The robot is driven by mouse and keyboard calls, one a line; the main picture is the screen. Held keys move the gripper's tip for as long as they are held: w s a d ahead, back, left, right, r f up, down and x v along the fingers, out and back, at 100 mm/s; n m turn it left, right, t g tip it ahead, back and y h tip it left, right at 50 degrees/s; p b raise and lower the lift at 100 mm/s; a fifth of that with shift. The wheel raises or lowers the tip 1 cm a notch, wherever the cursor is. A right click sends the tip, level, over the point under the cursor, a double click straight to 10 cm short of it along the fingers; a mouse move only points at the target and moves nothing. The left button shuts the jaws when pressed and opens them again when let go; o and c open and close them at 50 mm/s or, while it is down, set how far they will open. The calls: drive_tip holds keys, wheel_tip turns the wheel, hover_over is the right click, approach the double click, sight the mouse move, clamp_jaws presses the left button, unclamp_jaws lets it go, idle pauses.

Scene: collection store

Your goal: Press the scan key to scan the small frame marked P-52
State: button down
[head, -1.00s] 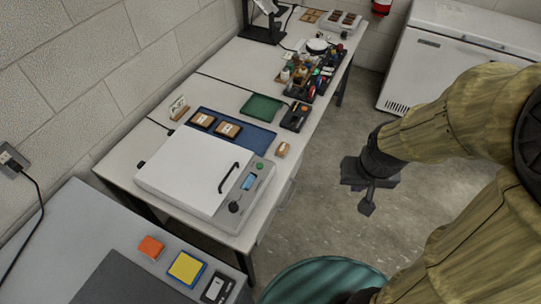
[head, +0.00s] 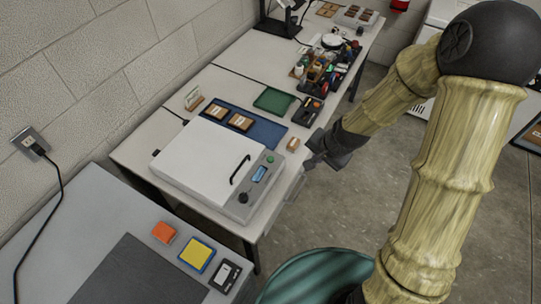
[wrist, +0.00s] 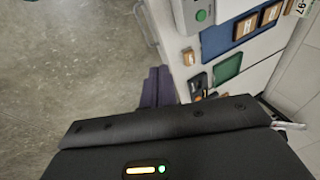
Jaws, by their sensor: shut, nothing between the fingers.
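The scanner (head: 200,155) stands on the long table with its white lid down. Its front panel carries a green round button (head: 270,159), a lit blue display and a black knob (head: 243,198). The green button also shows in the wrist view (wrist: 201,16). Small wood-edged frames (head: 240,122) lie on the blue mat behind the scanner; no P-52 mark is readable. My gripper (head: 313,153) is shut and empty, at the table's front edge beside a small wooden block (head: 293,144), right of the button. In the wrist view its fingers (wrist: 158,86) point towards the table side.
A green tray (head: 273,101) and a black tray (head: 307,110) lie further back, then cluttered goods. A grey table in front holds an orange block (head: 164,232), a yellow-and-blue pad (head: 197,254) and a black-and-white device (head: 225,275). Open floor lies right of the table.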

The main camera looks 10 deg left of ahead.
drive_tip(key=w+a+f+m+y+p, duration=0.2)
drive_tip(key=w+a+f+m, duration=0.15)
drive_tip(key=a, duration=0.35)
drive_tip(key=m+t+y+p, duration=0.1)
drive_tip(key=m+t+y, duration=0.1)
drive_tip(key=m, duration=0.6)
hover_over(273, 161)
drive_tip(key=shift+r, duration=0.1)
wheel_tip(273, 161, down, 9)
drive_tip(key=b, duration=0.6)
drive_tip(key=shift+r, duration=0.1)
idle(0.9)
drive_tip(key=shift+f+b, duration=0.4)
drive_tip(key=shift+b, duration=0.05)
